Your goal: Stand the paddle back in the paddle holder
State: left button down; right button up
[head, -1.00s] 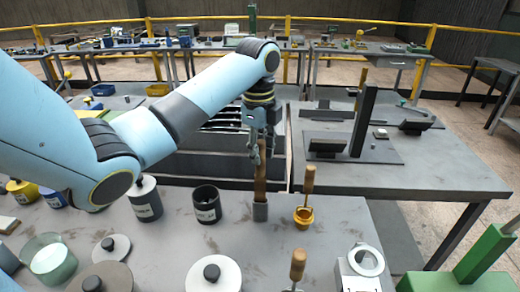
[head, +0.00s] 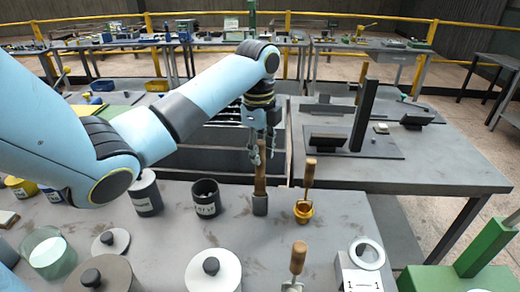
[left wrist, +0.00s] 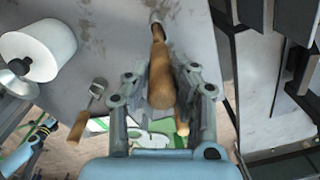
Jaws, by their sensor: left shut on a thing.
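The paddle (head: 260,184) has a brown wooden handle and a flat grey end. It hangs nearly upright, grey end down, at the back of the near bench. My left gripper (head: 258,153) is shut on the upper handle. In the left wrist view the handle (left wrist: 161,80) lies between the fingers of the left gripper (left wrist: 165,90), with the grey end pointing away. I cannot tell whether the grey end touches the bench. A dark open cup (head: 206,198) with a white label, possibly the paddle holder, stands to the paddle's left.
A white-labelled jar (head: 145,194) stands left of the cup. Another wooden-handled tool (head: 298,260) is nearer me. The bench between is fairly clear.

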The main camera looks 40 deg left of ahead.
pick_arm(q)
jog(key=shift+f+b, duration=0.55)
jog(key=shift+f, duration=0.65)
jog(key=c, duration=1)
grip_release()
jog(key=shift+c, duration=0.2)
jog(key=shift+o, duration=0.2)
jog(key=o, duration=0.4)
jog(key=shift+o, duration=0.2)
jog(key=shift+r, duration=0.15)
